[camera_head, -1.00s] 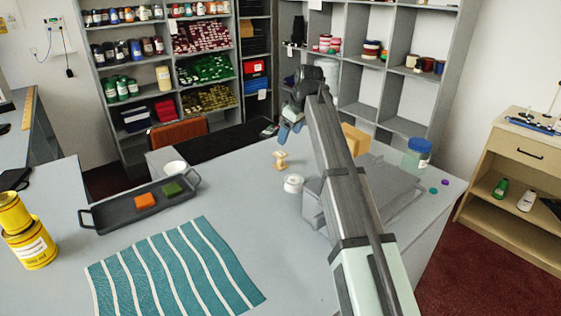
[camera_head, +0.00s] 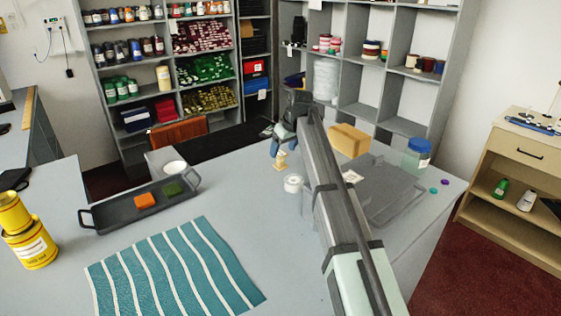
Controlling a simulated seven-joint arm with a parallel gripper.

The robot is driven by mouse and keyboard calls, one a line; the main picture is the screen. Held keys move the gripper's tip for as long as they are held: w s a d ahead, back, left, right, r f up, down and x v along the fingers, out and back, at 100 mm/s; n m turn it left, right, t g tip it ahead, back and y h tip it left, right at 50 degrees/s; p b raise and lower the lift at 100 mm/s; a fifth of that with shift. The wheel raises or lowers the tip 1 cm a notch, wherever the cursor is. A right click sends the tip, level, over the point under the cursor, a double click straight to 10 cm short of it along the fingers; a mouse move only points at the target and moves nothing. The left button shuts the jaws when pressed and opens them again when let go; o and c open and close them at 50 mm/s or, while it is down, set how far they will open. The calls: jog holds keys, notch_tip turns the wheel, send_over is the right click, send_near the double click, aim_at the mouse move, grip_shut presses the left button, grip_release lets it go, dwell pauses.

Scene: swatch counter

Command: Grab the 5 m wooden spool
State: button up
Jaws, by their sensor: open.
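The wooden spool (camera_head: 280,161) stands upright on the grey counter, small and pale, right of the tray. The fingers hide part of the spool's upper end. I cannot tell whether they touch it. No length marking on the spool is readable.
A white roll (camera_head: 293,184) stands just in front of the spool. A black tray (camera_head: 112,213) with orange and green swatches is left. A yellow block (camera_head: 349,140), a grey slab (camera_head: 395,180) and a blue-lidded jar (camera_head: 416,157) are right. Striped teal cloth (camera_head: 175,270) lies in front.

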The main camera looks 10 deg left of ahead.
aim_at(280, 153)
jog(key=shift+x, duration=2.7)
jog(key=shift+a, duration=0.1)
jog(key=c, duration=1)
